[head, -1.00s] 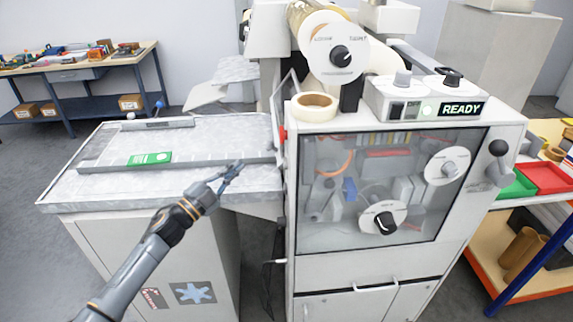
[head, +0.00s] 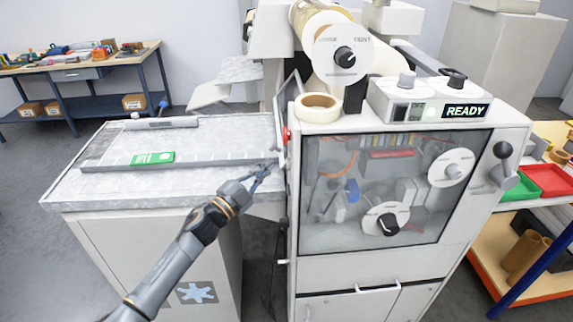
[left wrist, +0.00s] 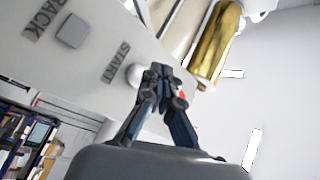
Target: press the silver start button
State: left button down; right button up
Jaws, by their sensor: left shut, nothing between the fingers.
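The silver start button (left wrist: 135,75) is a round knob beside the START label on a pale panel in the left wrist view, partly hidden by my fingertips. It cannot be made out in the head view. My left gripper (left wrist: 160,76) is shut and empty, its tips close beside the button in the picture; I cannot tell if they touch it. In the head view my left gripper (head: 262,172) is in front of the left side of the machine (head: 345,262), near the bench's right end. My right gripper is not in view.
A square grey button (left wrist: 72,31) lies on the same panel by another label. A small red knob (head: 287,134) sticks out from the machine's left edge. The machine's display (head: 464,111) reads READY. A green card (head: 153,158) lies on the bench (head: 75,190).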

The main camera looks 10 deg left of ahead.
aim_at(289, 164)
pick_arm(q)
jog(key=shift+w+d, duration=0.2)
jog(key=shift+d, duration=0.5)
dwell(1.0)
jog(key=shift+w+d, duration=0.1)
jog(key=shift+d, duration=0.3)
